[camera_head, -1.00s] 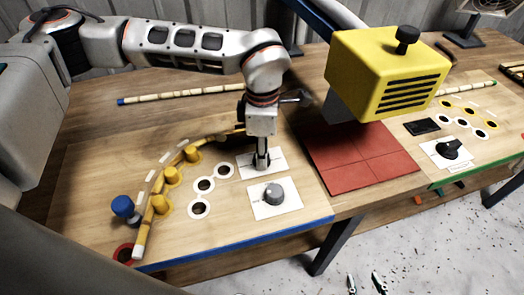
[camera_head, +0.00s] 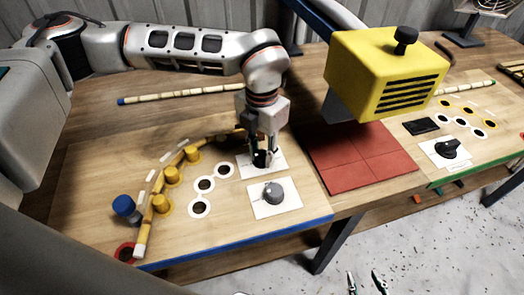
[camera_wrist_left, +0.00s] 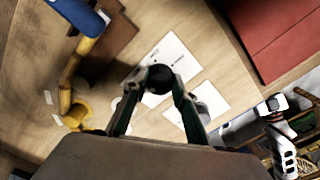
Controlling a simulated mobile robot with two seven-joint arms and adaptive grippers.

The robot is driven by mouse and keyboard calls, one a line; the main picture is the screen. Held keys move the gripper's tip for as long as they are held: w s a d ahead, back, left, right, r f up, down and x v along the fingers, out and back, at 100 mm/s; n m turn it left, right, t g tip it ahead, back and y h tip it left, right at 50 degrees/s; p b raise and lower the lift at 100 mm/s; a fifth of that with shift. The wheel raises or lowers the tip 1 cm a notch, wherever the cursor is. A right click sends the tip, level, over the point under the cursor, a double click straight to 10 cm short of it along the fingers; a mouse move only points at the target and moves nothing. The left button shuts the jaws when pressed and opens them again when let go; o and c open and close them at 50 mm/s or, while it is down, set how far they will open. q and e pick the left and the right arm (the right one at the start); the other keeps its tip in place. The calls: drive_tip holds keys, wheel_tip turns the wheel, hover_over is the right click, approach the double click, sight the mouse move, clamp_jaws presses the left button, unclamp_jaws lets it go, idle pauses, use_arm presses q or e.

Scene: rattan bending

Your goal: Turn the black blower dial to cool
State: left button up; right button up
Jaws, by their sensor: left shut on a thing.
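The black dial (camera_wrist_left: 158,79) sits on a white card (camera_wrist_left: 178,57) in the left wrist view. My left gripper (camera_wrist_left: 159,82) is shut on it, with one finger on each side. In the head view my left gripper (camera_head: 263,158) points straight down over that card (camera_head: 246,166) and hides most of the dial. The dial's pointer and the card's print cannot be read. The fingertips of my right gripper (camera_head: 366,283) show at the bottom edge of the head view, apart and empty over the floor.
A grey dial (camera_head: 273,192) on a second white card is close in front. The yellow blower (camera_head: 385,75) overhangs a red mat (camera_head: 355,178) to the right. Yellow pegs (camera_head: 172,176) and a curved rattan strip (camera_head: 146,222) stand left. Another black dial (camera_head: 448,149) is far right.

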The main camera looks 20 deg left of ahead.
sight(262, 154)
use_arm(q)
drive_tip(key=shift+n, duration=1.1)
drive_tip(key=o, duration=1.1)
wheel_tip(262, 154, up, 12)
